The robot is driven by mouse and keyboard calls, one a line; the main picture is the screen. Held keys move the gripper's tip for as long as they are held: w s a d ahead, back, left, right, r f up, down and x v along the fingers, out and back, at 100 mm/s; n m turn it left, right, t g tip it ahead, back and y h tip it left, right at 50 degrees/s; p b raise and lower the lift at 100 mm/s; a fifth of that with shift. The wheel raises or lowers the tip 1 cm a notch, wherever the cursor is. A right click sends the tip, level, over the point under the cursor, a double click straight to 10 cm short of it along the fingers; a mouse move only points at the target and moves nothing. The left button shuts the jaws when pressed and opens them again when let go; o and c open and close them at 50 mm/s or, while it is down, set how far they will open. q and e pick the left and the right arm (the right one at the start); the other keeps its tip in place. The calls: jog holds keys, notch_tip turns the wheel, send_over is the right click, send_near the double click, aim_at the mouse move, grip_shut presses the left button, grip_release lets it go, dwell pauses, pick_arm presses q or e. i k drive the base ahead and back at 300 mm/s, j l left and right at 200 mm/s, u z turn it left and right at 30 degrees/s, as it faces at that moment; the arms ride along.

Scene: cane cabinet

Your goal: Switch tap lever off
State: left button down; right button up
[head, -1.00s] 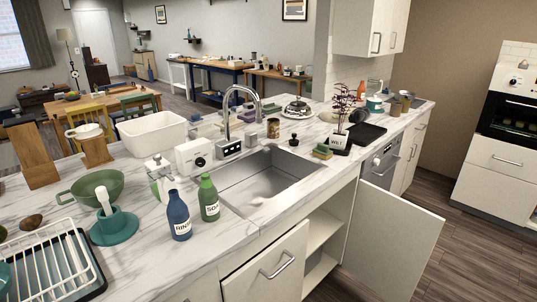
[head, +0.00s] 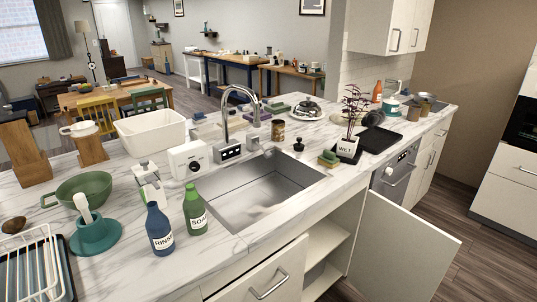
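The curved metal tap (head: 232,110) stands behind the sink (head: 260,190), its spout arching over the basin. At its base is a small grey unit with a dark front (head: 229,151), and a small metal piece (head: 252,142) stands to its right. I cannot tell which part is the lever or how it is set. No water stream is clear to see. Neither of my grippers is in view.
A blue bottle (head: 159,230) and a green bottle (head: 196,211) stand at the sink's front left. A white boxy device (head: 189,160) stands behind them. A cabinet door (head: 400,245) hangs open below, right of the sink.

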aim_at(267, 154)
jog(key=i+l, duration=0.4)
jog(key=i+l+u, duration=0.1)
jog(key=i+l, duration=0.3)
jog(key=l, duration=0.15)
jog(key=i+l, duration=0.4)
jog(key=l, duration=0.15)
jog(key=i+l+u, duration=0.1)
jog(key=i+l, duration=0.3)
jog(key=l, duration=0.1)
